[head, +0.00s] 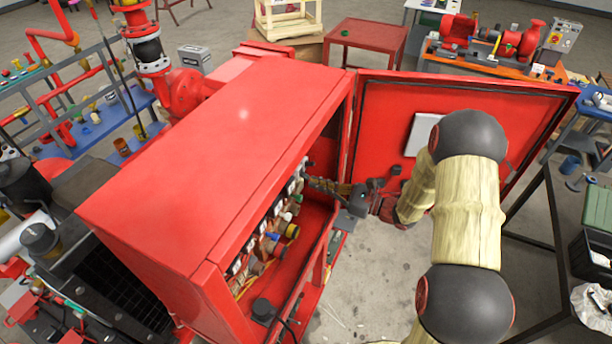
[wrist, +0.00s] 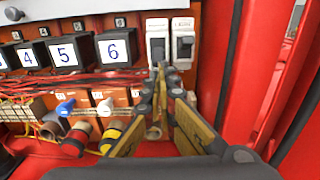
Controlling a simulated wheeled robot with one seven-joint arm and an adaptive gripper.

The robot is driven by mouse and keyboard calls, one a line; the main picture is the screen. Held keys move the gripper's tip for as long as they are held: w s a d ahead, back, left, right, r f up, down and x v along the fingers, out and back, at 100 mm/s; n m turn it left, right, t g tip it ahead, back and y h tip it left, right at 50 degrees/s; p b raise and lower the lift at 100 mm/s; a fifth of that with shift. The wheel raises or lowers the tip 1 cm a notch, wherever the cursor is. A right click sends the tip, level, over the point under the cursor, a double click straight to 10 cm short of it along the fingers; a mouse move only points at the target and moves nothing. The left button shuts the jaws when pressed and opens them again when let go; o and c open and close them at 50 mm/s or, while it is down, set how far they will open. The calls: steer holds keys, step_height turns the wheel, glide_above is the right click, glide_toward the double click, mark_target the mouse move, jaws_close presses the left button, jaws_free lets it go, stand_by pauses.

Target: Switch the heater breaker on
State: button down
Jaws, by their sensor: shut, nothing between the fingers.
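Two narrow breakers sit side by side at the upper middle of the wrist view, a left one (wrist: 158,42) and a right one (wrist: 183,45). Each has a small white label above it, too small to read surely, so I cannot tell which is the heater breaker. Both have white faces with dark parts; their on or off state is unclear. My gripper (wrist: 163,70) is shut and empty, its tips just below and in front of the breakers. Whether they touch is unclear. In the head view my gripper (head: 318,184) reaches into the open red cabinet (head: 225,130), whose roof hides the breakers.
Numbered black blocks (wrist: 117,48) stand left of the breakers, with red wires (wrist: 60,85) below. Coloured cable fittings (wrist: 110,135) line the lower left. The cabinet's right edge (wrist: 215,65) is close on the right. The open red door (head: 385,110) stands beside my arm.

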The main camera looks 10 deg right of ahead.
steer(key=shift+a+r, duration=0.1)
steer(key=shift+r, duration=0.3)
steer(key=shift+r+p, duration=0.3)
steer(key=shift+r, duration=0.05)
steer(key=shift+s+r+p, duration=0.1)
steer(key=shift+r+p, duration=0.3)
steer(key=shift+r, duration=0.2)
steer(key=v, duration=0.6)
steer(key=shift+d+f+b, duration=0.3)
steer(key=shift+f, duration=0.1)
steer(key=shift+s, duration=0.15)
stand_by(0.5)
